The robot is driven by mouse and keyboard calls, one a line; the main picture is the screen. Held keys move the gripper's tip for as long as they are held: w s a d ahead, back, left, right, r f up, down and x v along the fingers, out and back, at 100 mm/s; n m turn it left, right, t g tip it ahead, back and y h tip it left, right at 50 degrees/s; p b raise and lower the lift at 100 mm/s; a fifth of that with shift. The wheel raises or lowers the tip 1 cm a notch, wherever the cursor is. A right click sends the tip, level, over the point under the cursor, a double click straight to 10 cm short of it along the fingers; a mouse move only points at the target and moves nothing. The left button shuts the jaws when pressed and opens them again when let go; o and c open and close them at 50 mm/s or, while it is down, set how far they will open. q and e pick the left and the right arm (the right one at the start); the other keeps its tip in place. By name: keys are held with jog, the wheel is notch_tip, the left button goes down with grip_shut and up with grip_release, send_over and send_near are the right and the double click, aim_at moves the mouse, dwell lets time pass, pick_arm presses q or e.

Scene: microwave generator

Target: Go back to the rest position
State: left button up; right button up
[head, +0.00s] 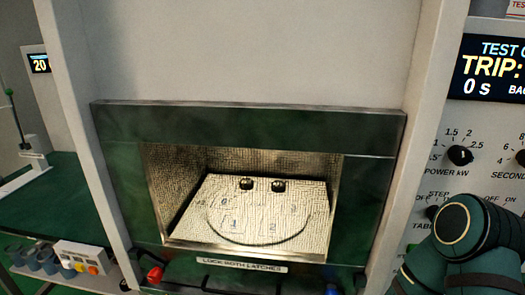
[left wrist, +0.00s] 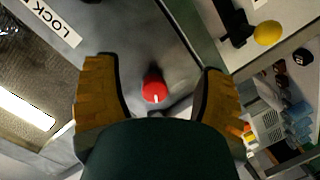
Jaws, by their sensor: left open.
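My left gripper (left wrist: 157,80) shows in the left wrist view with its two orange fingers spread apart. A red latch knob (left wrist: 155,90) appears in the gap between them; neither finger touches it in the picture, and its depth is hard to tell. The same red knob (head: 155,274) is at the lower left of the chamber in the head view, where my left gripper does not show. A dark green jointed part of my own arm fills the lower right of the head view. My right gripper is not in view.
The microwave chamber (head: 255,160) is open in front, with a numbered plate (head: 262,243) and two small dark pieces inside. A blue knob (head: 332,289) sits at lower right. A control panel (head: 490,160) stands at right; a green table (head: 50,205) and small containers (head: 40,261) are at left.

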pick_arm(q)
jog(key=s+d+f+m+g+h, duration=0.25)
jog(key=d+f+g, duration=0.5)
jog(key=d, duration=0.45)
jog(key=s+d+f+m+g+y, duration=0.1)
jog(key=s+d+f+m+g, duration=0.2)
jog(key=s+d+g, duration=0.3)
jog(key=shift+s+d+f+g, duration=0.35)
jog(key=shift+s+d+f, duration=0.2)
jog(key=shift+s, duration=0.3)
